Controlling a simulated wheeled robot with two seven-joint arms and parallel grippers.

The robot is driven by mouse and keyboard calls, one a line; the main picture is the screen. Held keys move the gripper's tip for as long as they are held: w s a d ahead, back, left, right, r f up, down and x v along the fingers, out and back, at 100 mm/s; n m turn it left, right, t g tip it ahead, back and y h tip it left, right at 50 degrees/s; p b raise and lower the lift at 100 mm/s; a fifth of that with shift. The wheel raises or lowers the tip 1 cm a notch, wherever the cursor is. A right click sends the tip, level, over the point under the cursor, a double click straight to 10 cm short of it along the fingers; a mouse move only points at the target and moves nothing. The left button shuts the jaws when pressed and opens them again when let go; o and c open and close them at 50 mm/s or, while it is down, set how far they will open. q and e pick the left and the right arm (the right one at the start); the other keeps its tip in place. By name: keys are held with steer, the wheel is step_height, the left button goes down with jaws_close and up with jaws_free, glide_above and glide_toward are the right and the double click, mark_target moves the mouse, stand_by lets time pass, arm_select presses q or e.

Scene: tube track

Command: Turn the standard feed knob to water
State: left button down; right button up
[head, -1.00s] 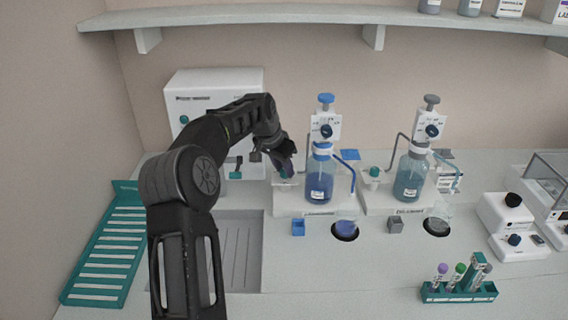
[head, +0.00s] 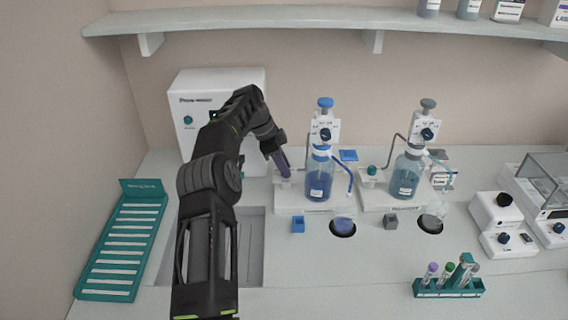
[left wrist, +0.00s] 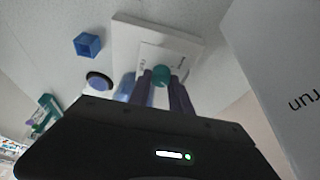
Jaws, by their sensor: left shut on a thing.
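The left dispenser station has a white base (head: 310,207) with a bottle of blue liquid (head: 319,183). A small teal knob (left wrist: 161,76) sits on a white labelled plate (left wrist: 178,58) on that base. My left gripper (head: 284,172) points down at the left end of the base, with its purple fingers on either side of the knob. In the left wrist view the fingers (left wrist: 162,88) are shut on the knob. The head view hides most of the knob behind the fingers, and the plate's lettering is too small to read. My right gripper is not in view.
A similar station with a grey-capped bottle (head: 406,176) and its own teal knob (head: 372,170) stands to the right. A blue cube-shaped holder (head: 298,225) and a beaker (head: 343,222) are in front. A white machine (head: 185,105) stands behind my left arm.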

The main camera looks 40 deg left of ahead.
arm_select(q)
steer(key=shift+m, duration=0.3)
steer(key=c, duration=1.2)
jaws_free()
